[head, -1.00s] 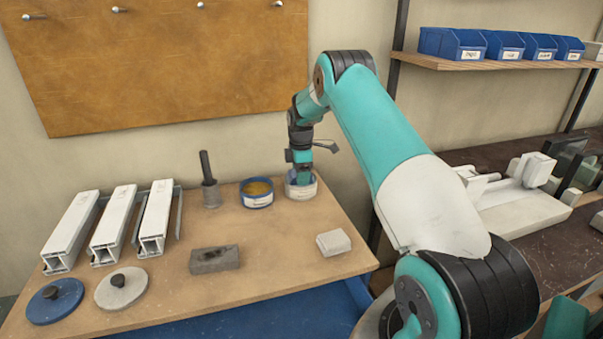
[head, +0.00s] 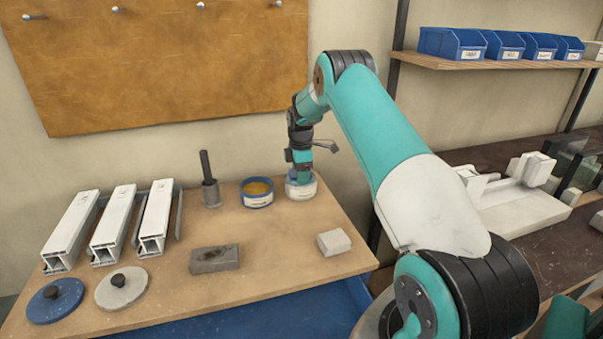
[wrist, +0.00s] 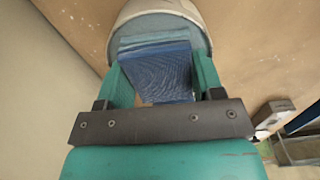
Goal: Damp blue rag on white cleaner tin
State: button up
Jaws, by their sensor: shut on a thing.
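The white cleaner tin (head: 301,191) stands at the back right of the wooden bench; its pale rim (wrist: 160,12) shows at the top of the wrist view. My gripper (wrist: 158,75) points down at the tin, its teal fingers either side of the folded blue rag (wrist: 160,72). It is shut on the rag. The rag lies over or in the tin's mouth; the wrist view does not show clearly whether its whole weight rests there. In the head view my gripper (head: 302,179) hides most of the rag.
A blue tin (head: 257,193) with amber contents stands just left. A dark-handled brush (head: 209,180), a grey block (head: 214,259), a white block (head: 334,242), white profiles (head: 118,225), a blue lid (head: 55,300) and a white lid (head: 122,287) share the bench.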

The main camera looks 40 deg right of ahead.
jog(key=shift+r+p, duration=2.25)
jog(key=shift+r, duration=1.2)
